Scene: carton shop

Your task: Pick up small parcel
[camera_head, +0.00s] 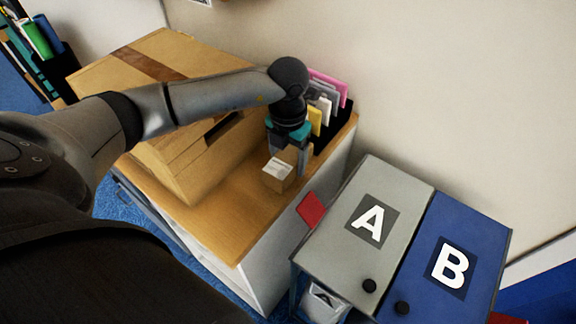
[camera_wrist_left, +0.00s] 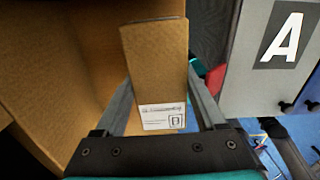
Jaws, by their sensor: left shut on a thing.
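The small parcel (camera_head: 279,174) is a brown carton with a white label, above or on the wooden top of a cabinet in the head view; I cannot tell if it touches the top. My left gripper (camera_head: 290,150) comes down on it from above and is shut on it. In the left wrist view the parcel (camera_wrist_left: 158,70) sits between the two fingers of the left gripper (camera_wrist_left: 160,95), with its printed label toward the palm. My right gripper is not in view.
A large carton (camera_head: 170,150) stands left of the parcel on the cabinet top (camera_head: 225,225). A black file holder with coloured folders (camera_head: 328,95) is behind. A grey bin lid marked A (camera_head: 385,200) and a blue one marked B (camera_head: 460,240) are at right.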

